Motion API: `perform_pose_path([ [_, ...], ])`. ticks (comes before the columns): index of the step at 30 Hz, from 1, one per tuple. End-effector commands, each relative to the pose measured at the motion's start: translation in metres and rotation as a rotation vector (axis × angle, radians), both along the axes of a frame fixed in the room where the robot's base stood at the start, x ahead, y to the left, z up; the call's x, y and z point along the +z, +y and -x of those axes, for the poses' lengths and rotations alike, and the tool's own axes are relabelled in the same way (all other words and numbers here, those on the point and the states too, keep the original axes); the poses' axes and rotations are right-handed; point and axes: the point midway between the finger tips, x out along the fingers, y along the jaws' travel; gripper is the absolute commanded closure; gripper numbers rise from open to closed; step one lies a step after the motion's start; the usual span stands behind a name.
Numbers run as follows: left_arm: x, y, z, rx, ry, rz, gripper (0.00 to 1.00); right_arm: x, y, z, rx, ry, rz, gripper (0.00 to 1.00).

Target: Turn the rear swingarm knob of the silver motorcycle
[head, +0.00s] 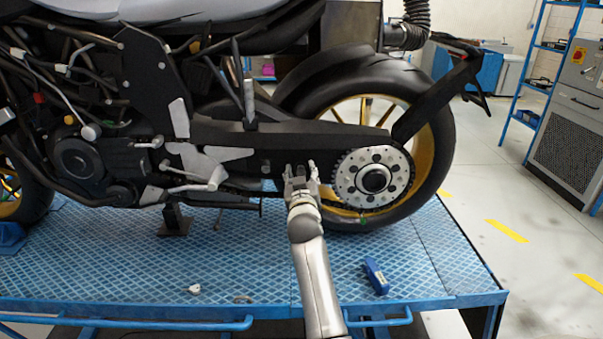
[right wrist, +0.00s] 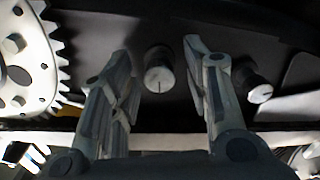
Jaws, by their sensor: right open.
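The silver motorcycle (head: 200,10) stands side-on on a blue platform, with its dark swingarm (head: 300,134) running to the rear wheel. My right gripper (head: 301,168) is at the swingarm, just left of the rear sprocket (head: 345,182) in the head view. In the right wrist view, the right gripper (right wrist: 162,62) is open, with a round knob (right wrist: 159,78) between its fingertips and a gap on both sides. A second knob (right wrist: 254,86) lies outside the right-hand finger. The gripper hides the first knob in the head view. My left gripper is not in view.
The sprocket teeth (right wrist: 58,50) are close to the left-hand finger in the right wrist view. A blue box-shaped object (head: 375,277) and a small white item (head: 194,289) lie on the blue platform (head: 120,265). A grey cabinet (head: 575,125) and blue shelf stand at the right.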

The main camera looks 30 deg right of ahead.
Motion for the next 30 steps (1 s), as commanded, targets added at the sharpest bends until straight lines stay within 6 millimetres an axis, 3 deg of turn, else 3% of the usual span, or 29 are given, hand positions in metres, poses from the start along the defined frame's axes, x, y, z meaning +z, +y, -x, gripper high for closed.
perform_pose_path([
  [2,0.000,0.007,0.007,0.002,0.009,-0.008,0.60,0.000,0.000,0.000,0.000,0.000,0.000,0.56],
  [7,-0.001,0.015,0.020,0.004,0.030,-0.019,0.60,0.000,0.000,0.000,0.000,0.000,0.000,0.78],
  [12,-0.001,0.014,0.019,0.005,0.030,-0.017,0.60,0.000,0.000,0.000,0.000,0.000,0.000,1.00],
  [22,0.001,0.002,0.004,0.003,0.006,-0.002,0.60,0.000,0.000,0.000,0.000,0.009,0.014,1.00],
  [30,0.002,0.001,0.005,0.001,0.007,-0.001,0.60,0.001,-0.001,0.000,-0.001,0.029,0.049,1.00],
])
